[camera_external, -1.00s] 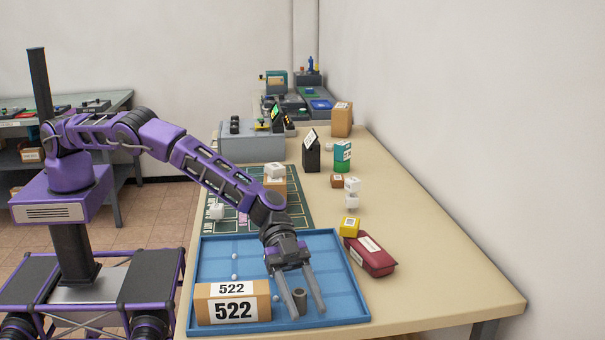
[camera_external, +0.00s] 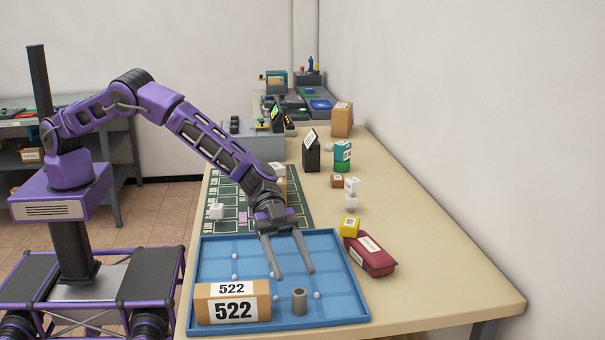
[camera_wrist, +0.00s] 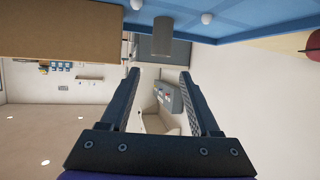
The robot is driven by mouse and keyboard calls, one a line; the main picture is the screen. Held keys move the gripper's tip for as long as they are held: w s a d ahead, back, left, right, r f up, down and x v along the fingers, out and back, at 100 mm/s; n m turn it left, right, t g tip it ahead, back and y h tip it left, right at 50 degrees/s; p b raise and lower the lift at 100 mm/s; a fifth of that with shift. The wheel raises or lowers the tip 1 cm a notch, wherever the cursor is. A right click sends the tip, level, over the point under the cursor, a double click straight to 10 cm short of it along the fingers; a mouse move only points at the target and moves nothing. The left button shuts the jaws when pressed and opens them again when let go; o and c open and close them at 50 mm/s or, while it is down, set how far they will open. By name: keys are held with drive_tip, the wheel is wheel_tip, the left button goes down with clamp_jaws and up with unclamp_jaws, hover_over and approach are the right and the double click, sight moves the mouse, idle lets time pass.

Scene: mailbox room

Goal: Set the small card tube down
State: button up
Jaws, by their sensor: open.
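The small card tube (camera_external: 299,302) is a short grey-brown cylinder. It stands upright in the front right part of the blue tray (camera_external: 345,283), to the right of the box marked 522. My gripper (camera_external: 294,274) is open and empty, above the tray and farther back than the tube, with a clear gap between them. In the wrist view the tube (camera_wrist: 163,38) shows at the top, beyond the fingertips of my gripper (camera_wrist: 160,72), and nothing lies between the fingers.
The cardboard box marked 522 (camera_external: 233,302) stands at the tray's front left. Several small white balls lie in the tray. A dark red packet (camera_external: 370,255) and a yellow cube (camera_external: 349,227) are right of it. The green mat (camera_external: 293,209) lies behind.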

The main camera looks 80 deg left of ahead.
drive_tip(key=shift+v, duration=2.4)
